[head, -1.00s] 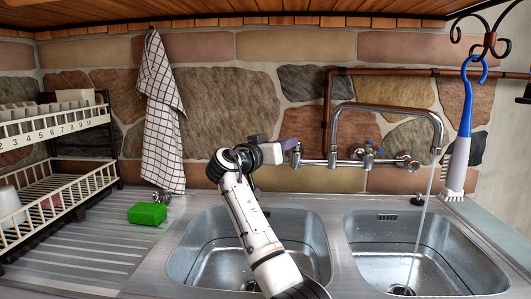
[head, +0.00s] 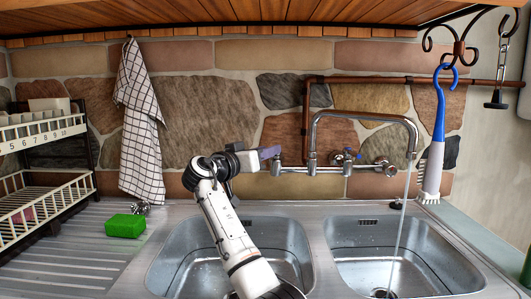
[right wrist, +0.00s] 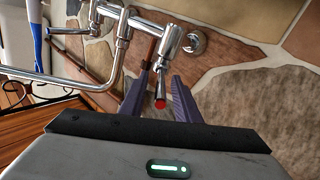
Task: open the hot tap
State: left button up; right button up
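The chrome mixer tap (head: 361,114) is fixed to the stone wall above the sink, and water runs from its spout. The hot tap lever, with a red end (right wrist: 160,103), shows in the right wrist view. My right gripper (head: 274,152) is at the left end of the tap body in the head view. In the right wrist view its two purple fingers (right wrist: 163,78) are apart, one on each side of the lever, with gaps visible. The blue-marked cold tap (head: 348,156) is to the right. My left gripper is not in view.
Two steel basins lie below; the water falls into the right basin (head: 345,272). A green sponge (head: 125,226) is on the drainer, with a dish rack (head: 40,208) at far left. A checked towel (head: 140,130) and a blue-and-white brush (head: 435,150) hang by the wall.

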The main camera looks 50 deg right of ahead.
notch_tip(320, 180, up, 10)
dwell(0.4)
jog(key=shift+f, duration=0.1)
dwell(0.4)
